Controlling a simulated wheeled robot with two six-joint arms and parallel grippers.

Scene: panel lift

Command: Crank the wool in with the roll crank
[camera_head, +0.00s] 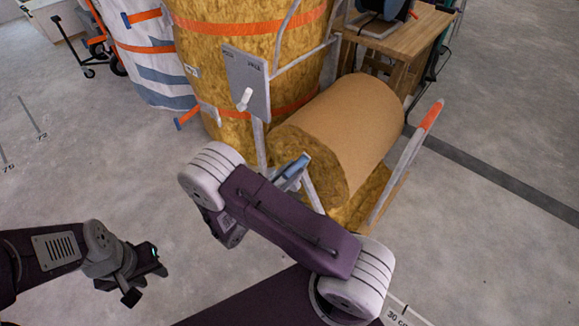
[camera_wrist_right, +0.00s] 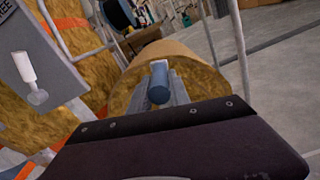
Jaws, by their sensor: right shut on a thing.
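The wool roll (camera_head: 340,125) lies in a metal frame, brown-faced outside with yellow-brown wool at its end. It also shows in the right wrist view (camera_wrist_right: 190,55). The roll crank's blue grip (camera_wrist_right: 158,85) stands in front of the roll's end. A blue and grey part (camera_head: 292,172) shows there in the head view, partly behind my right arm. My right gripper (camera_wrist_right: 160,98) is shut on the blue grip; in the head view my arm hides most of it. My left gripper (camera_head: 147,277) is open and empty above the floor at lower left.
A grey panel (camera_head: 247,80) with a white lever (camera_head: 245,99) stands left of the roll. Behind it is a tall strapped wool bale (camera_head: 215,60). A wooden table (camera_head: 405,35) stands at the back right. An orange-tipped rail (camera_head: 405,155) runs along the roll's right.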

